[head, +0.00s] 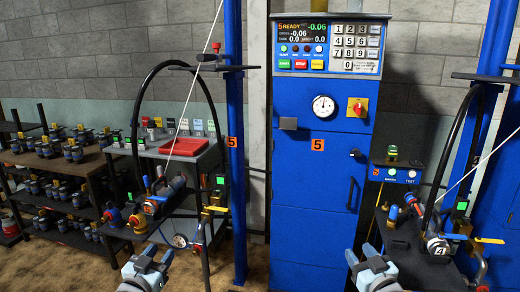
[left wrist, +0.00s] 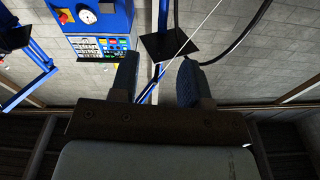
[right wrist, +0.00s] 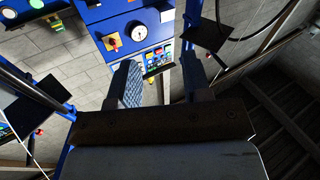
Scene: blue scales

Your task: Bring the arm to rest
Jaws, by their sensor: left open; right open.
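My left gripper (head: 147,262) shows at the bottom of the head view, left of the blue cabinet, with its jaws apart and empty. In the left wrist view its two fingers (left wrist: 158,82) stand apart with nothing between them. My right gripper (head: 370,258) is at the bottom of the head view, in front of the cabinet's right side, also with jaws apart. In the right wrist view its fingers (right wrist: 165,85) are apart and empty. Neither gripper touches anything that I can see.
A tall blue cabinet (head: 310,185) with display and keypad stands ahead. A grey bench (head: 205,160) with a red case (head: 185,146) is left of it. Racks (head: 85,165) of valves stand at far left. Another station (head: 425,245) with a hose is at right.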

